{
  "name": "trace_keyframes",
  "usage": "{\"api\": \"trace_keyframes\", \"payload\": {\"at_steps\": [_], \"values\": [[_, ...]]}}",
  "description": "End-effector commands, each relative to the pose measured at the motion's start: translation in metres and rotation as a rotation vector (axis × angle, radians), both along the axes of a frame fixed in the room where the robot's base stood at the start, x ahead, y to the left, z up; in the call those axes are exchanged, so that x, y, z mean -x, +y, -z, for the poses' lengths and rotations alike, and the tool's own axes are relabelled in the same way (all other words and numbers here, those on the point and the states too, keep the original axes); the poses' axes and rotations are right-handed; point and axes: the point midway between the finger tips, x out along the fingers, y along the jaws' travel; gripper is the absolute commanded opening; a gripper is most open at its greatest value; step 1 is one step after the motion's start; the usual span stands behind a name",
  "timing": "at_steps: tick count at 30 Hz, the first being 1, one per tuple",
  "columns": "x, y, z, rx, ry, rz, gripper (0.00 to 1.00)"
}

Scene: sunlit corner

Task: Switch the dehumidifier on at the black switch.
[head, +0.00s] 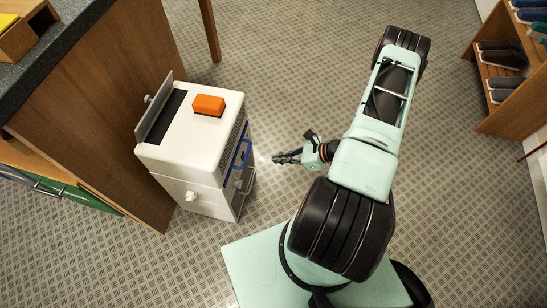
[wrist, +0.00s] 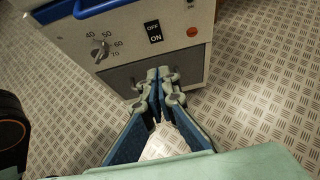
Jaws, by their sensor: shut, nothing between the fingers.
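The dehumidifier (head: 192,144) is a white box standing on the floor beside a wooden counter; its control front shows in the wrist view (wrist: 127,50). The black switch (wrist: 153,31) is on that front, with OFF marked at its top and ON at its bottom. Which way the switch is set I cannot tell. My gripper (wrist: 156,82) is shut and empty, its fingertips below the switch in the picture and in front of a dark grey panel. In the head view my gripper (head: 277,159) is to the right of the dehumidifier, apart from it.
A dial (wrist: 100,50) numbered 40 to 70 sits left of the switch, and a red round light or button (wrist: 192,32) sits right of it. A blue handle (wrist: 97,9) is above. An orange block (head: 209,105) lies on top of the dehumidifier. A shelf (head: 507,95) stands far right.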

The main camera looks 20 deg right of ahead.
Motion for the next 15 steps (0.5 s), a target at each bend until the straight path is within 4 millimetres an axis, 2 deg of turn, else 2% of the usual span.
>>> {"api": "trace_keyframes", "payload": {"at_steps": [9,11,15], "values": [[-0.033,0.047,0.043,-0.002,0.001,-0.004,0.0],[-0.038,0.055,0.05,-0.002,0.001,-0.004,0.0],[-0.051,0.071,0.049,-0.001,-0.001,-0.004,0.0]]}}
